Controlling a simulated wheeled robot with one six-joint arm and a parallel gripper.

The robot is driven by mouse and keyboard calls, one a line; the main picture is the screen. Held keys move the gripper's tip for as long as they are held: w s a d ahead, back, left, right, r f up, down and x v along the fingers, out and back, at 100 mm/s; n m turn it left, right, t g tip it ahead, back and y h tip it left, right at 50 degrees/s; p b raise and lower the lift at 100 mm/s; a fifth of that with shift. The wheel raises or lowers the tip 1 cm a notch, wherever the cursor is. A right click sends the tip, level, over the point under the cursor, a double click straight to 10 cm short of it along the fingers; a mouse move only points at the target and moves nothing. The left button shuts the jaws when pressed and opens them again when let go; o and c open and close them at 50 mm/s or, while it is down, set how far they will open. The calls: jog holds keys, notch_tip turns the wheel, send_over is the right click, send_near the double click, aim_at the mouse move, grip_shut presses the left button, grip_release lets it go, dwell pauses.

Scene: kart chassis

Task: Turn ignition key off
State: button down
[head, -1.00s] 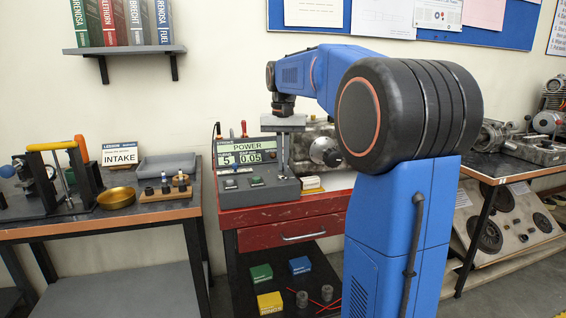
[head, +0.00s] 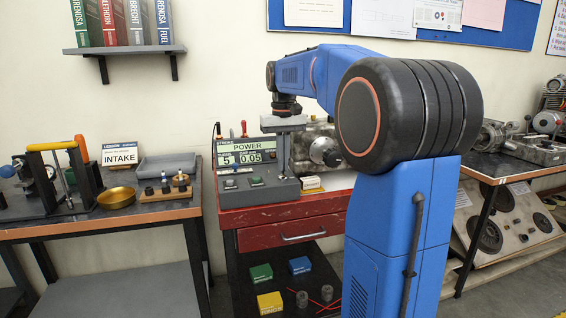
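My gripper (head: 283,172) points straight down over the right part of a grey control box (head: 240,189). Its fingertips are at or just above the top of the box. From this side I cannot tell whether the fingers are apart or closed, or whether they touch anything. I cannot make out the ignition key; the fingers may hide it.
The box stands on a red cabinet (head: 290,212) with a metal machine part (head: 318,150) close to the right of my gripper. A small white-and-yellow block (head: 312,184) lies beside the box. A bench (head: 120,228) with a brass bowl (head: 116,197) stands at left.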

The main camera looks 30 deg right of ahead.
jog(key=c, duration=2.4)
grip_release()
jog(key=shift+c, duration=0.2)
jog(key=o, duration=0.4)
jog(key=shift+r, duration=0.1)
notch_tip(320, 180, up, 17)
jog(key=shift+r, duration=0.1)
jog(key=s+a+f+n+t, duration=0.2)
jog(key=s+a+f, duration=0.9)
jog(key=s+f, duration=0.3)
jog(key=s+a+f+t, duration=0.1)
jog(key=s+f, duration=0.4)
jog(key=f, duration=0.2)
jog(key=s+a+f+t, duration=0.1)
jog(key=s+a+f, duration=0.1)
jog(key=s+f, duration=0.3)
jog(key=s+a+f+n, duration=0.1)
jog(key=s+f, duration=0.5)
jog(key=f, duration=0.3)
jog(key=shift+s+a+f+t, duration=0.1)
jog(key=shift+a+f+t, duration=0.05)
jog(key=shift+a+t, duration=0.25)
